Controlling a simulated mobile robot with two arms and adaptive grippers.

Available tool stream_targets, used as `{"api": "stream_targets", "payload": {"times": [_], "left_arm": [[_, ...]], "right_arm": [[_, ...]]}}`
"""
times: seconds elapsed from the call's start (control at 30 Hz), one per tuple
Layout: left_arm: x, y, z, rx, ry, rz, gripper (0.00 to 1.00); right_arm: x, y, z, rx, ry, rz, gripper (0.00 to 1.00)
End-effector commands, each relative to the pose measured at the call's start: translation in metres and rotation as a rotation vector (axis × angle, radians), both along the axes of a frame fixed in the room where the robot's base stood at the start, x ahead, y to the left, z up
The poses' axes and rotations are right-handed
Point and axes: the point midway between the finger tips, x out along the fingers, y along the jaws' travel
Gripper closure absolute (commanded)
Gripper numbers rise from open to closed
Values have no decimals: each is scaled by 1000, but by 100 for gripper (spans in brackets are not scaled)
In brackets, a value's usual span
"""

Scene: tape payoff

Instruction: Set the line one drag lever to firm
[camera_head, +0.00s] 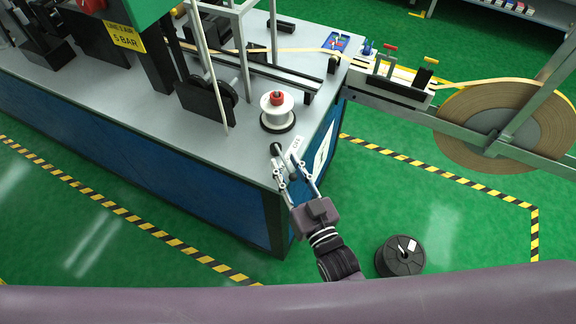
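A short black knob (276,149) shows at the table's front right corner, beside a small white label (297,146) whose text is too small to read surely. I cannot tell whether this knob is the line one drag lever, nor its setting. My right gripper (289,164) is just in front of the knob and label, with its fingers spread apart and nothing visible between them. I cannot tell if a finger touches the knob. Farther back, a red-topped lever (390,48) and a yellow-topped lever (430,61) stand on the tape unit. My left gripper is not in view.
A white spool with a red hub (277,108) stands on the grey table (240,140) behind the gripper. A large tape roll (480,115) hangs at the right. A black reel (399,257) lies on the green floor. Machine frames crowd the table's left side.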

Motion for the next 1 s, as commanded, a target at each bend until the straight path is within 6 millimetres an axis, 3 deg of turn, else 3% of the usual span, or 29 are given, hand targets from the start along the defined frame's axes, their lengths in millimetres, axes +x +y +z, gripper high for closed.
{"api": "stream_targets", "payload": {"times": [0.37, 0.8, 1.0], "left_arm": [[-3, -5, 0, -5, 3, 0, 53], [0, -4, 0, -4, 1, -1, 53], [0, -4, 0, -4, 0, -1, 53]], "right_arm": [[-7, -3, -1, -1, 3, 0, 68], [-87, -33, -2, -2, 6, 1, 68], [-108, -41, -1, -2, 1, 0, 68]]}}
